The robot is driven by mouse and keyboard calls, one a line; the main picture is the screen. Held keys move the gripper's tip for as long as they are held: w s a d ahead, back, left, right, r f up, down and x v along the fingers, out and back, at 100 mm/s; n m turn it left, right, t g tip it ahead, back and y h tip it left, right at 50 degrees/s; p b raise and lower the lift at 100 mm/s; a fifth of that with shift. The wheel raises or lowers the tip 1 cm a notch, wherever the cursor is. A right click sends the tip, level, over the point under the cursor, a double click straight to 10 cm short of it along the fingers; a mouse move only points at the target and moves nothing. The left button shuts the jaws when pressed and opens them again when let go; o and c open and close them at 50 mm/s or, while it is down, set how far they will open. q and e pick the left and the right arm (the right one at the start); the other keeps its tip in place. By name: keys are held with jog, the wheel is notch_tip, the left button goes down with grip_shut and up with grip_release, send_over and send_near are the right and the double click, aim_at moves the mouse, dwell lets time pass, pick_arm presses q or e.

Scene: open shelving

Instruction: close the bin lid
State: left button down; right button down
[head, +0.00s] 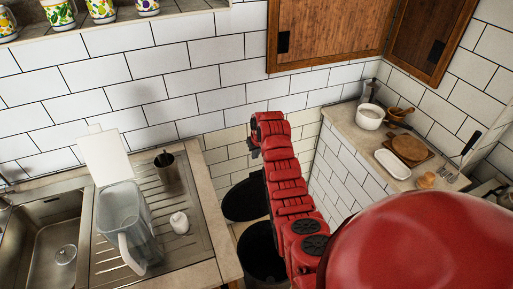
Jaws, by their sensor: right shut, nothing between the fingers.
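The bin (259,262) is a dark round container standing low in the gap between the sink counter and the right counter. Its dark round lid (241,203) is raised at the back of the bin, so the bin is open. My red right arm reaches up across the view and covers the right side of the bin and lid. My right gripper (254,148) is at the far end of this arm, shut and empty. In the picture it is above the lid, near the tiled wall; I cannot tell the exact distance. My left gripper is out of view.
Wooden cabinets (325,30) hang above.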

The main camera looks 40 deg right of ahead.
jog(key=s+f+p, duration=0.1)
jog(key=f+p, duration=0.1)
jog(key=s+f+p, duration=0.1)
jog(key=f+p, duration=0.1)
jog(key=shift+s+a, duration=0.25)
jog(key=shift+s, duration=0.05)
dwell(0.7)
jog(key=shift+s+a, duration=0.1)
jog(key=shift+s, duration=0.05)
dwell(0.4)
